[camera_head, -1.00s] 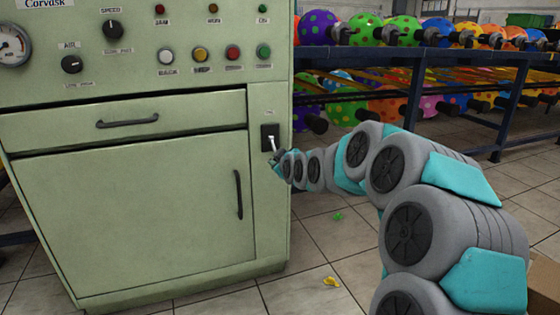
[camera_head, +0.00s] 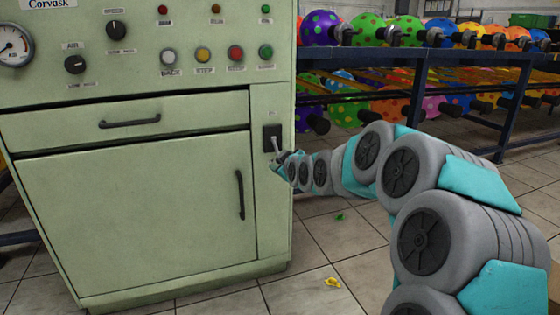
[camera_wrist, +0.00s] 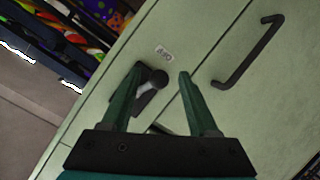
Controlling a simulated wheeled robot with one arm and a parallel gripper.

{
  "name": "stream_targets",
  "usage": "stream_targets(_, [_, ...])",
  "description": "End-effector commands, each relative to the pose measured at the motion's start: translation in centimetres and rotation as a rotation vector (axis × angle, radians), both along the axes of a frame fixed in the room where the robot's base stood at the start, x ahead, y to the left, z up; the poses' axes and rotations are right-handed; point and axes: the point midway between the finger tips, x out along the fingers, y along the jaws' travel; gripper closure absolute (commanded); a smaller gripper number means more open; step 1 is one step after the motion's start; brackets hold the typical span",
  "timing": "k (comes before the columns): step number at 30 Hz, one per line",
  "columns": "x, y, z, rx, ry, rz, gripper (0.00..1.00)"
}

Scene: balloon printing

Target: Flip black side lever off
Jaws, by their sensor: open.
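The black side lever sits in a dark switch plate (camera_head: 272,132) on the right part of the green machine's front. Its pale stem (camera_head: 276,144) shows in the head view, pointing downward. In the wrist view the lever's round black knob (camera_wrist: 158,78) and grey stem lie between the two green fingers of my gripper (camera_wrist: 161,73). The fingers are apart, one on each side of the knob, and I cannot tell whether either touches it. In the head view my gripper (camera_head: 281,160) is small, just below the plate, with its fingers hard to make out.
Coloured buttons (camera_head: 235,54) are higher up. A blue rack (camera_head: 420,62) of balloons stands behind my arm.

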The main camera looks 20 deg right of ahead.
Motion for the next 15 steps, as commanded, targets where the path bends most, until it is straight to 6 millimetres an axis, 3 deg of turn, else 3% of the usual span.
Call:
stream_targets(9, [-4.3, -0.1, 1.6, -0.001, -0.002, -0.002, 0.40])
stream_targets(15, [-5.7, -0.2, 2.2, -0.002, -0.004, -0.002, 0.40])
